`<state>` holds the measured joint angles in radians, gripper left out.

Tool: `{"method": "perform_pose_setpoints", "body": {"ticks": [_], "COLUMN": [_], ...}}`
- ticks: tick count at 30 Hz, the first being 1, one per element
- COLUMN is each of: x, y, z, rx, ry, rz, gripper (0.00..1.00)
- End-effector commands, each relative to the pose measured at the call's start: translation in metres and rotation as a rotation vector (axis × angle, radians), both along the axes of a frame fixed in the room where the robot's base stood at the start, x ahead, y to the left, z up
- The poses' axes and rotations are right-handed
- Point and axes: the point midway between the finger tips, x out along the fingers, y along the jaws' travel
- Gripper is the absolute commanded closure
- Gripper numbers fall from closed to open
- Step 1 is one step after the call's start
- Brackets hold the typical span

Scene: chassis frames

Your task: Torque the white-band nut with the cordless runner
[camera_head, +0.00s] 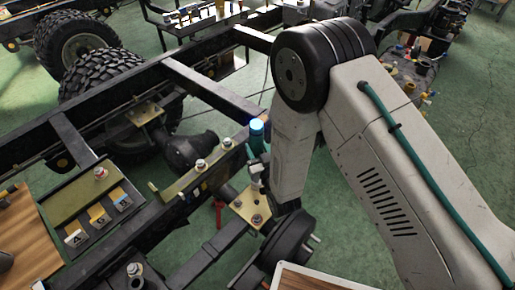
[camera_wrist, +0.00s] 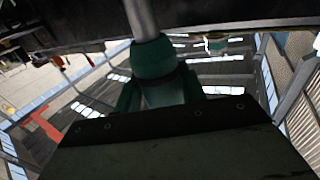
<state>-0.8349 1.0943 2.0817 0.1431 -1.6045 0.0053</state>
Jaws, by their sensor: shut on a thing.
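The teal cordless runner (camera_head: 257,138) stands upright beside the chassis rail, left of my arm, with a glowing light-blue top. In the wrist view the teal body (camera_wrist: 153,58) shows close up, with a silver shaft running up from it. My gripper (camera_wrist: 157,92) is shut on the runner; in the head view it is mostly hidden behind my arm. I cannot tell which nut has the white band.
Black chassis rails (camera_head: 210,88) cross the view. A brass plate (camera_head: 251,206) and a hub (camera_head: 288,238) lie near the runner. A tray with lettered blocks (camera_head: 99,215) and a nut (camera_head: 100,173) sits at left. Large tyres (camera_head: 75,38) stand behind.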

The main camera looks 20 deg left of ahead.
Motion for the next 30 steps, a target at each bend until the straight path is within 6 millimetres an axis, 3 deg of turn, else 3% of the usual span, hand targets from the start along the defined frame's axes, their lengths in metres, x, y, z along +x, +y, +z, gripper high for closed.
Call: {"method": "perform_pose_setpoints", "body": {"ticks": [17, 30], "x": [-0.001, 0.0], "y": [-0.001, 0.0], "z": [-0.003, 0.013], "rx": [-0.006, -0.001], "ry": [0.006, 0.001], "rz": [0.0, 0.0], "gripper": [1.0, 1.0]}}
